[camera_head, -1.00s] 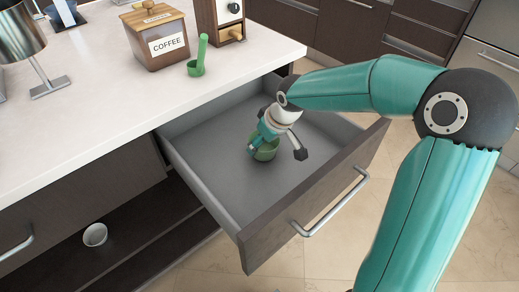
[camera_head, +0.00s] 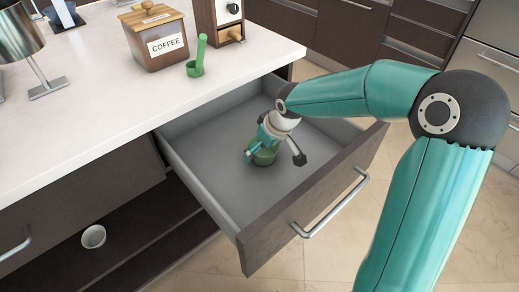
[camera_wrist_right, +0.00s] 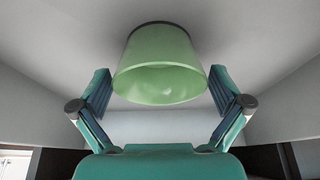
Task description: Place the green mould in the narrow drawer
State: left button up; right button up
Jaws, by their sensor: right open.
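The green mould (camera_head: 264,157) sits upright on the floor of the open drawer (camera_head: 212,178), partly hidden behind my right gripper in the head view. My right gripper (camera_head: 274,154) reaches down into the drawer, just above and around the mould. In the right wrist view, the mould (camera_wrist_right: 160,68) lies ahead, centred between the two fingers of the right gripper (camera_wrist_right: 160,88). The fingers are spread, with a gap on each side of the mould. My left gripper is in neither view.
The white counter (camera_head: 95,120) beside the drawer holds a wooden coffee box (camera_head: 157,40), a green scoop (camera_head: 197,62) and a wooden grinder (camera_head: 219,22). A white cup (camera_head: 94,236) stands on the lower shelf. The drawer floor around the mould is clear.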

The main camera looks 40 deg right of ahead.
jog(key=shift+s+r, duration=0.15)
jog(key=shift+r, duration=0.45)
jog(key=p+v, duration=0.2)
jog(key=v, duration=0.9)
jog(key=shift+s, duration=0.1)
